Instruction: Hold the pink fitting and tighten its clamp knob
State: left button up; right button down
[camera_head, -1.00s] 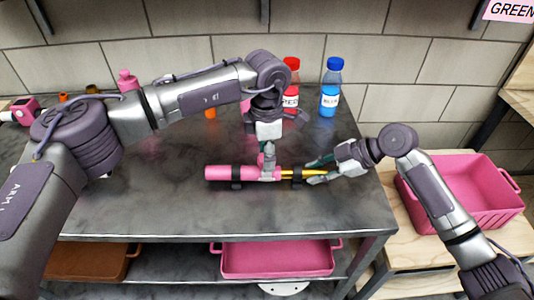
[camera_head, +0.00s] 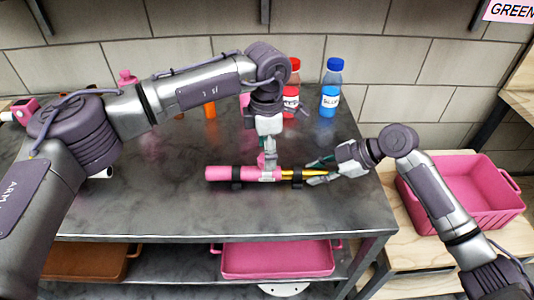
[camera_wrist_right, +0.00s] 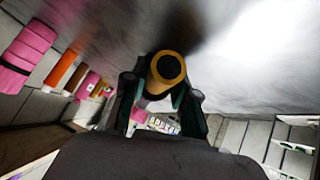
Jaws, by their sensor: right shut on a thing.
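A long pink fitting (camera_head: 222,173) lies level across two black cradles on the grey metal bench. A yellow rod-like part (camera_head: 292,173) continues from its right end. A small pink clamp knob (camera_head: 262,160) stands on top near the fitting's right part. My left gripper (camera_head: 269,150) points down just above the knob; its fingers are too small to tell open from shut or touching. My right gripper (camera_head: 318,172) is shut on the yellow part. The right wrist view shows its round, hollow-looking end (camera_wrist_right: 166,68) between the fingers.
A red-capped bottle (camera_head: 290,103) and a blue bottle (camera_head: 330,100) stand behind the arms. A pink crate (camera_head: 480,215) sits on wood at right. A pink tray (camera_head: 277,262) is on the shelf below. The front of the bench (camera_head: 200,212) is clear.

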pick_arm(q)
notch_tip(320, 180, up, 10)
jog(key=shift+r, duration=0.25)
dwell(0.3)
pick_arm(e)
jog(key=c, duration=0.8)
grip_release()
